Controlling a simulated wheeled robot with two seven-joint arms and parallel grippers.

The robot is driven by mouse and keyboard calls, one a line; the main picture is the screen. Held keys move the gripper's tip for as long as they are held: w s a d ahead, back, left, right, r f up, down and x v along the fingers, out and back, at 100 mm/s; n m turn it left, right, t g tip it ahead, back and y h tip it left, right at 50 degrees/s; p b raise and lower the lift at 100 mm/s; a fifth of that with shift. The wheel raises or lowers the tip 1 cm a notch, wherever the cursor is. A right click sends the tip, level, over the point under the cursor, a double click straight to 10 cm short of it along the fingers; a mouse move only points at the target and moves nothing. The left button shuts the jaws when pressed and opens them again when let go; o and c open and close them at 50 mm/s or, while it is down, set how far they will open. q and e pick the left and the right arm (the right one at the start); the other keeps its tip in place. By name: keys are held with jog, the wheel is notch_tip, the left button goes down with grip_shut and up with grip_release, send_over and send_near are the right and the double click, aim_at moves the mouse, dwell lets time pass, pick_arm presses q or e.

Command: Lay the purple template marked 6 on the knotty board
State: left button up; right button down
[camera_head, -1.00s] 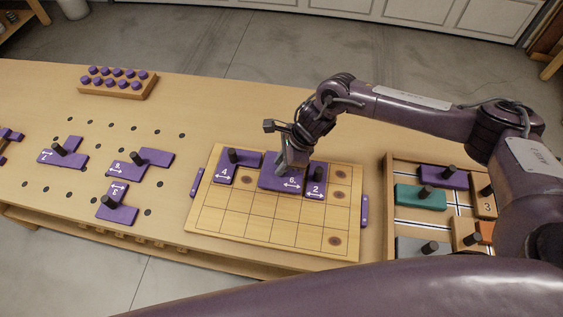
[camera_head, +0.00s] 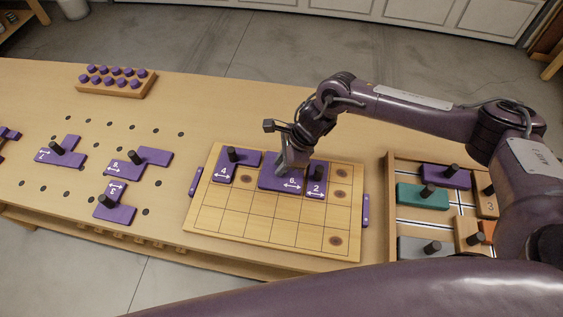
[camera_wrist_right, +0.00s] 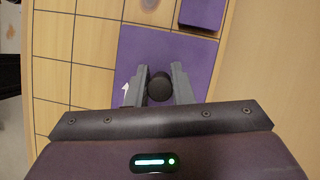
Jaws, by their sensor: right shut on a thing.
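The purple template marked 6 (camera_head: 270,182) is on the knotty board (camera_head: 240,225), in its back row between the templates marked 4 (camera_head: 222,170) and 2 (camera_head: 316,190). My right gripper (camera_head: 287,166) is over template 6 and shut on its black knob. In the right wrist view, the fingers (camera_wrist_right: 159,88) stand on either side of the round knob, and the purple template (camera_wrist_right: 150,45) spreads flat beneath. I cannot tell whether it touches the board fully. My left gripper is not in view.
Purple templates marked 7 (camera_head: 68,158), 8 (camera_head: 150,155) and 3 (camera_head: 122,213) lie on the bench at left. A wooden block of purple pegs (camera_head: 118,90) stands at the back. A sectioned tray (camera_head: 389,205) holds coloured blocks at right. Dark knots show on the board's right side.

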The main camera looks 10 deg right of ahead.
jog(key=shift+f+b, duration=0.35)
jog(key=shift+b, duration=0.5)
dwell(1.9)
jog(key=c, duration=0.8)
grip_release()
jog(key=shift+r+p, duration=2.05)
jog(key=shift+r, duration=2)
jog(key=shift+f, duration=0.1)
